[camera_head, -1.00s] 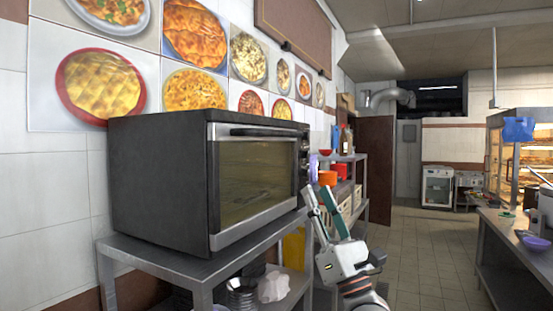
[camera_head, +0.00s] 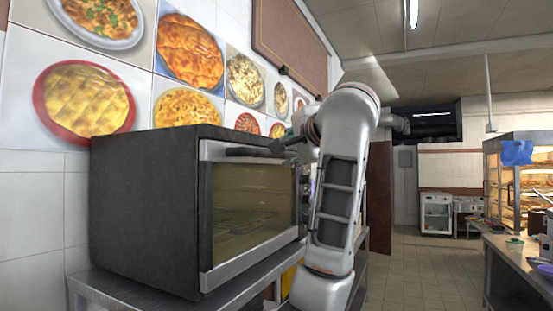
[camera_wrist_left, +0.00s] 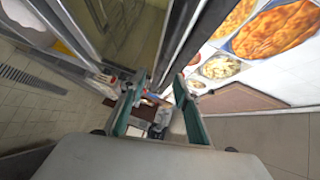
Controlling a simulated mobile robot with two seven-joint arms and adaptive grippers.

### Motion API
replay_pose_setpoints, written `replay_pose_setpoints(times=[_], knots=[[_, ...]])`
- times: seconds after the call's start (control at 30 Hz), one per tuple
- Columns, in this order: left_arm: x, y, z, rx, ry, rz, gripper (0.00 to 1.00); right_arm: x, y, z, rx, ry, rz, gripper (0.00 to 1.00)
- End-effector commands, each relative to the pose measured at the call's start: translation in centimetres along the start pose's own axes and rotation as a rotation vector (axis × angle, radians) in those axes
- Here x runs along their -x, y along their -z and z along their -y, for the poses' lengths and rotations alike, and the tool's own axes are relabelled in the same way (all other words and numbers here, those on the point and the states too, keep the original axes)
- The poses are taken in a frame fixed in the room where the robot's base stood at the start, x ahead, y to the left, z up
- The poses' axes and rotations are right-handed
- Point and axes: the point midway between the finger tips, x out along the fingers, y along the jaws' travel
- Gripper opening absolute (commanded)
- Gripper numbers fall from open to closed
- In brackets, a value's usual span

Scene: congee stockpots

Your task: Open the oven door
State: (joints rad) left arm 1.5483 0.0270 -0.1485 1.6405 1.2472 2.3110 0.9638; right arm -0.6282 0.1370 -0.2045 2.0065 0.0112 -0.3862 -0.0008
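The black oven (camera_head: 150,215) stands on a metal table, with its glass door (camera_head: 245,215) facing right. The door looks shut. The dark handle (camera_head: 245,153) runs along the door's top edge. My left gripper (camera_head: 283,146) is up at the far end of this handle, partly hidden by my own wrist. In the left wrist view, my left gripper (camera_wrist_left: 156,112) has its two green-padded fingers apart. A dark bar (camera_wrist_left: 181,42) by the oven glass runs down toward the gap between the fingertips; I cannot tell whether they touch it. My right gripper is not in view.
The metal table (camera_head: 135,290) carries the oven close to the tiled wall with food pictures (camera_head: 190,45). My arm hides most of the shelf beyond the oven. The tiled floor (camera_head: 430,260) is clear to the right, up to a counter (camera_head: 520,265).

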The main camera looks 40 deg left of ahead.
Motion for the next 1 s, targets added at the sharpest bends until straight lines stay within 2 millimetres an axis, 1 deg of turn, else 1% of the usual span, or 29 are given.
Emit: replay_pose_setpoints(times=[0.17,0.4,0.5,0.63,0.9,0.97,1.0], knots=[[-2.2,-0.2,0.1,0.0,0.001,0.004,0.31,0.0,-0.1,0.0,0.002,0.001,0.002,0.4],[-5.8,-0.2,0.1,-0.001,0.002,0.005,0.31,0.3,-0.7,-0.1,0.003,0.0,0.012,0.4],[-6.7,-0.1,0.1,0.001,0.003,0.004,0.31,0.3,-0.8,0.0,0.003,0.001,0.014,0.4],[-7.4,-0.1,0.1,0.0,0.003,0.002,0.31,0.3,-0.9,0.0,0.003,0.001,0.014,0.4],[-7.5,-0.1,0.1,0.001,0.003,0.001,0.31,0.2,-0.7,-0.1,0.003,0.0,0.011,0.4],[-7.5,-0.1,0.1,0.001,0.003,0.001,0.15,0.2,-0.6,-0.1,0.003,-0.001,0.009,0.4],[-7.5,-0.1,0.1,0.001,0.003,0.001,0.05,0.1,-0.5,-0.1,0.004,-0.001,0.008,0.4]])
